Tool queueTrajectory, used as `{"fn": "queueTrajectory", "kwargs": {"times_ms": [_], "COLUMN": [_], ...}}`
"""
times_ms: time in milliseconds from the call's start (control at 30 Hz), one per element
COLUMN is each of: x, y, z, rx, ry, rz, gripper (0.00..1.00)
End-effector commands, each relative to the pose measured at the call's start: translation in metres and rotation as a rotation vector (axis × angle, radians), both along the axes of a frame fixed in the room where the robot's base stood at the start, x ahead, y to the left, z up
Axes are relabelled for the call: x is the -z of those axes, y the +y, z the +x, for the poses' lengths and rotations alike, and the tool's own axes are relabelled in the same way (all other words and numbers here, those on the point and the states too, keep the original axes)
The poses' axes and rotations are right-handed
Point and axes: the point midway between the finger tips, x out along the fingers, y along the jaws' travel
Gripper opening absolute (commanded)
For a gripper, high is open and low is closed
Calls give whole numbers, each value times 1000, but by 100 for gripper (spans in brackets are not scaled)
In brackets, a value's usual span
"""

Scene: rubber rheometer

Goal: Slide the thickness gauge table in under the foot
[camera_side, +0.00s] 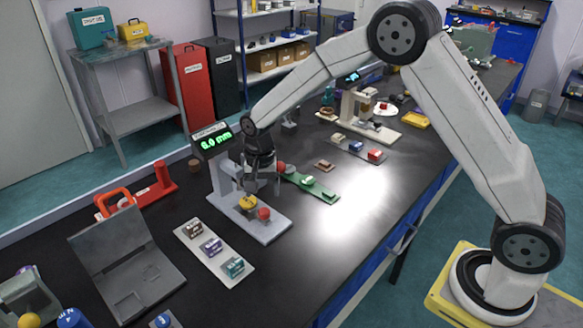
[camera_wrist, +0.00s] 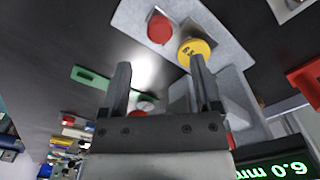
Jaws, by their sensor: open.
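The thickness gauge has a grey base plate (camera_side: 270,228), an upright at its back and a green-lit display (camera_side: 213,141) reading in mm. A yellow disc (camera_side: 248,203) with a dark marking and a red knob (camera_side: 264,213) sit on the gauge's table area; both show in the wrist view, yellow (camera_wrist: 196,50) and red (camera_wrist: 160,29). The table's outline and the foot are hard to make out behind my gripper. My gripper (camera_side: 262,188) hangs over the gauge, fingers downward. In the wrist view its fingers (camera_wrist: 160,66) are apart with nothing between them.
A green strip (camera_side: 312,187) lies right of the gauge. A pale tray (camera_side: 214,252) with several labelled blocks lies in front. A grey open-lidded case (camera_side: 125,265) and a red device (camera_side: 150,188) stand left. Bare dark bench (camera_side: 350,215) extends to the right.

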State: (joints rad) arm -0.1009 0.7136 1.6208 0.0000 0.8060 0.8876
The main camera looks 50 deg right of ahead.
Motion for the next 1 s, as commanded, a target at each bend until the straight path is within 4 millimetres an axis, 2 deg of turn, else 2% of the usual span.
{"fn": "queueTrajectory", "kwargs": {"times_ms": [500,700,967,1000], "x": [58,66,67,67], "y": [0,0,0,0], "z": [0,0,0,0], "rx": [-1,-1,-1,-1], "ry": [3,1,1,1], "rz": [0,1,1,1], "gripper": [81,81,81,68]}}
